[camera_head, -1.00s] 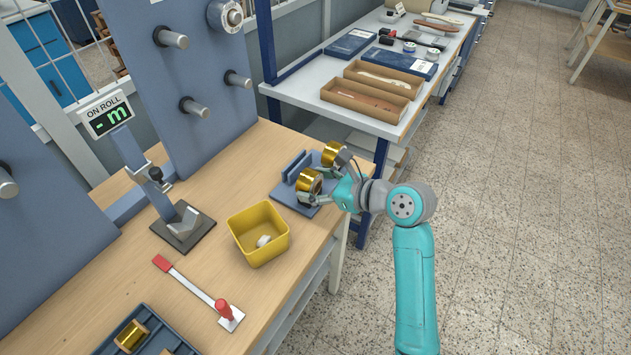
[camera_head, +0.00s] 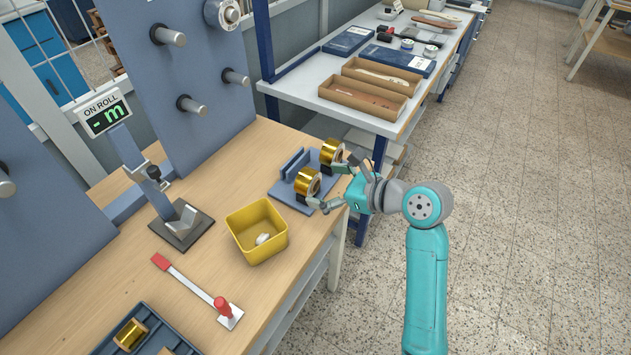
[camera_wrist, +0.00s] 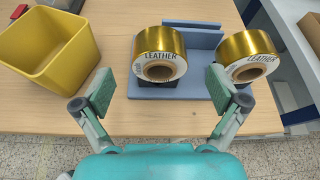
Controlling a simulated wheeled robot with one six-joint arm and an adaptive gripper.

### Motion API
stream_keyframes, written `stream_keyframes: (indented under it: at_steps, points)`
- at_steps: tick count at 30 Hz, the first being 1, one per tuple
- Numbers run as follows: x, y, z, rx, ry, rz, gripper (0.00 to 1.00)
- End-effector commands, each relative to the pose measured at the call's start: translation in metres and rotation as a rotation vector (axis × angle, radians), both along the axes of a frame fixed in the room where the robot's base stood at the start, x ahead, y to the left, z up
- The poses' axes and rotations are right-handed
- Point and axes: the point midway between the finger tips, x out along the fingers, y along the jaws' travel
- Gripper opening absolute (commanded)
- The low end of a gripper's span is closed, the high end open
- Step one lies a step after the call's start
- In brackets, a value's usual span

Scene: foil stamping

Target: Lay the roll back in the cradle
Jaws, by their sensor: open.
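A gold foil roll (camera_head: 307,182) labelled LEATHER sits at the near end of the blue-grey cradle (camera_head: 284,194). A second gold roll (camera_head: 331,151) sits beside it, farther back. In the wrist view the near roll (camera_wrist: 160,42) is at centre, its white core end facing me, with a dark part under it. The second roll (camera_wrist: 250,46) is to its right, also marked LEATHER. The cradle's base (camera_wrist: 197,84) shows between them. My gripper (camera_wrist: 160,92) is open and empty, its fingers spread in front of the near roll, apart from it.
A yellow bin (camera_head: 257,232) with a small white item stands left of the cradle. A display stand (camera_head: 183,228), a red-handled lever (camera_head: 190,285) and a blue tray (camera_head: 165,335) with another gold roll are on the bench. A pegged panel rises behind. Floor at right is clear.

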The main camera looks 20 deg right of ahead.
Motion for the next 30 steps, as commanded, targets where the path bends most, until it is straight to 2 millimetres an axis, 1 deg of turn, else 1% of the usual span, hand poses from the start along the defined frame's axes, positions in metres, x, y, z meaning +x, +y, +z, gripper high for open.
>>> stream_keyframes:
  at_steps: [1,3,9,15,18,25,28,30]
  points:
    - [-0.008,-0.007,0.005,0.001,-0.003,-0.005,0.97]
    - [-0.019,-0.015,0.010,-0.001,-0.002,-0.004,0.97]
    - [-0.048,-0.034,0.024,-0.001,-0.002,-0.004,0.97]
    - [-0.063,-0.043,0.031,0.000,-0.001,-0.001,0.97]
    - [-0.066,-0.045,0.033,0.000,-0.001,-0.001,0.97]
    - [-0.068,-0.044,0.031,-0.005,-0.005,0.000,0.97]
    - [-0.069,-0.040,0.020,-0.032,-0.028,-0.005,0.97]
    - [-0.071,-0.034,0.007,-0.071,-0.057,-0.012,0.97]
